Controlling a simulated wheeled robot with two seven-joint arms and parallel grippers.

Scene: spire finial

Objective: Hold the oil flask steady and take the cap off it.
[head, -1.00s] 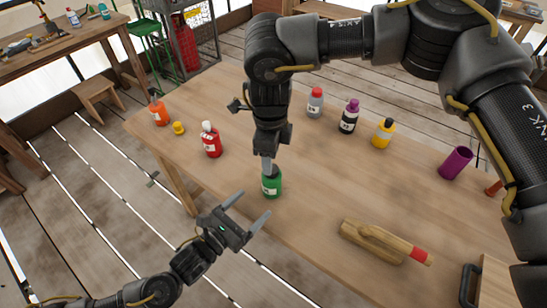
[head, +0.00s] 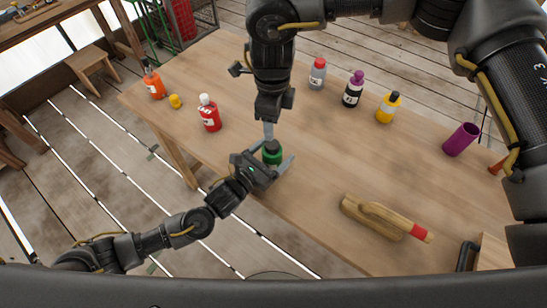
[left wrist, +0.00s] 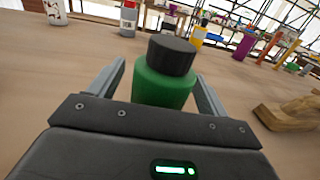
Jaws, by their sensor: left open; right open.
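The green flask (head: 271,157) with a black cap stands upright near the table's front edge; I take it to be the oil flask. The black cap (left wrist: 171,55) is on it in the left wrist view, above the green body (left wrist: 160,88). My left gripper (head: 275,161) is open, with one finger on each side of the green body. A gap shows beside each finger in the left wrist view (left wrist: 160,75). My right gripper (head: 269,132) is open and points down just above the cap, partly hiding it in the head view. The left wrist view does not show it.
An orange bottle (head: 154,84), a small yellow object (head: 175,101) and a red bottle (head: 209,116) stand to the left. Grey (head: 317,75), purple-capped (head: 352,90) and yellow (head: 388,108) bottles and a purple cup (head: 461,140) stand behind. A wooden tool (head: 385,219) lies right.

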